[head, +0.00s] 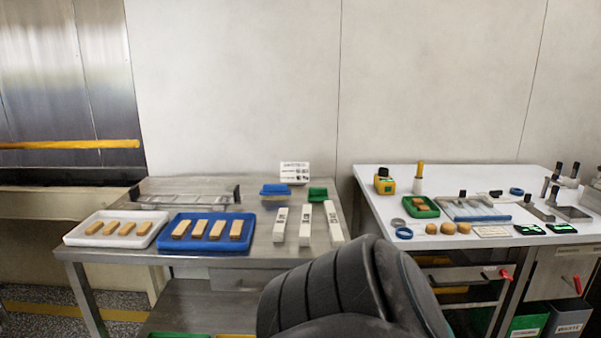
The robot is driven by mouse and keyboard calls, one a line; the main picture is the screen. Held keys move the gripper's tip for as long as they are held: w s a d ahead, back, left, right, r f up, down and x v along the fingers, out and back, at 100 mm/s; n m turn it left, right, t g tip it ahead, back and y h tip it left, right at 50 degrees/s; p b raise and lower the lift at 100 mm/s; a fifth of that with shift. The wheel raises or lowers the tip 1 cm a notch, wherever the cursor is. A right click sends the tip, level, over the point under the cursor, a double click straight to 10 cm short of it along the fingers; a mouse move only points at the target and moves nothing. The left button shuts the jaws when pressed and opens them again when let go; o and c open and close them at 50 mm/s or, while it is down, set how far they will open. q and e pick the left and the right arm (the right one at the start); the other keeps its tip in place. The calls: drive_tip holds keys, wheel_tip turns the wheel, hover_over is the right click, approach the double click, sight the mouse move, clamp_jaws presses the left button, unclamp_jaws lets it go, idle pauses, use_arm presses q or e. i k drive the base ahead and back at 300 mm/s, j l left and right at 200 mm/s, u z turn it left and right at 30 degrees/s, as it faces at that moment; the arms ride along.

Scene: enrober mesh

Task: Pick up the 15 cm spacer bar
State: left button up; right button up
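Three white bars lie side by side on the steel table, each with a dark printed label too small to read. The left bar (281,224) looks shortest, the middle bar (306,224) a little longer, and the right bar (333,222) longest. I cannot tell from the labels which one is the 15 cm spacer bar. Neither of my grippers is in view. A dark, rounded part of my own arm fills the bottom centre, in front of the table's right front edge.
On the steel table (262,244), a white tray (72,238) and a blue tray (166,244) hold tan bars. Behind are a mesh frame (238,194), a blue box (275,189), a green box (318,194) and a sign (294,172). A cluttered white table (385,205) stands right.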

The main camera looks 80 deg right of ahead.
sight(279, 231)
drive_tip(key=z, duration=2.6)
drive_tip(key=i+j, duration=0.1)
drive_tip(key=i, duration=0.85)
